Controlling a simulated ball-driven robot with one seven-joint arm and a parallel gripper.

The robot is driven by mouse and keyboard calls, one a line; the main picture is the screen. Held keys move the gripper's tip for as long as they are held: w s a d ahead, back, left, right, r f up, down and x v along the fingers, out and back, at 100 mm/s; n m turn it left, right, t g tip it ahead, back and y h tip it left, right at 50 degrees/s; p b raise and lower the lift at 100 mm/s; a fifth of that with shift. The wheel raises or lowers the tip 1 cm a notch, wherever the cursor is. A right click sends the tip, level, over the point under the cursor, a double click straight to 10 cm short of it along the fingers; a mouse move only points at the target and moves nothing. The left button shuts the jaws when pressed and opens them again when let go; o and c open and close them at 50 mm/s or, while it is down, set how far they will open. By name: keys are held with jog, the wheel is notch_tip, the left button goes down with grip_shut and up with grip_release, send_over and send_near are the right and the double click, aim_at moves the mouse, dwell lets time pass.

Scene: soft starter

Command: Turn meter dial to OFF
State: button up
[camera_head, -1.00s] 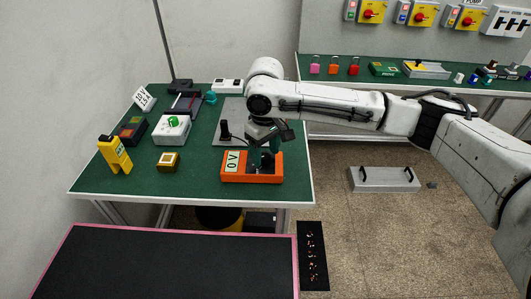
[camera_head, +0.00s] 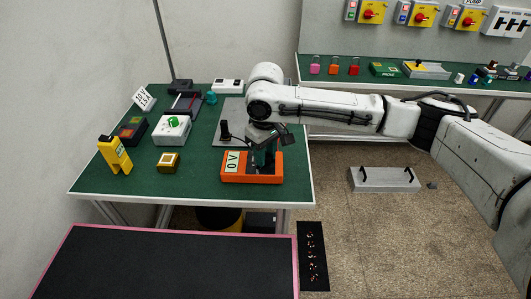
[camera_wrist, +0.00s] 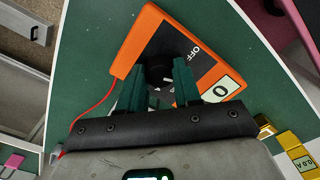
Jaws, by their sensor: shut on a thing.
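The orange meter (camera_head: 250,181) lies on the green bench top near its front right edge. Its display reads 0 V. In the wrist view the meter (camera_wrist: 150,30) shows a dark round dial (camera_wrist: 158,74) on a dark face, with the word OFF printed beside it. My gripper (camera_head: 265,165) points down at the meter. In the wrist view its two green fingers (camera_wrist: 160,70) stand on either side of the dial and are shut on it. The fingers partly cover the dial, so its pointer direction is unclear.
A yellow meter (camera_head: 115,155), a small gold box (camera_head: 168,162) and a white box with a green knob (camera_head: 171,131) stand left on the bench. A red lead (camera_wrist: 97,108) runs beside the orange meter. A black stand (camera_head: 224,132) is just behind.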

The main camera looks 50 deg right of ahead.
jog(key=shift+r, duration=0.1)
jog(key=shift+c, duration=0.2)
jog(key=n+p, duration=0.2)
jog(key=n, duration=0.1)
jog(key=shift+a, duration=0.1)
jog(key=shift+n+p, duration=1)
jog(key=shift+n, duration=1.5)
jog(key=o, duration=1.1)
jog(key=shift+c, duration=0.2)
notch_tip(320, 180, up, 11)
jog(key=shift+f, duration=0.2)
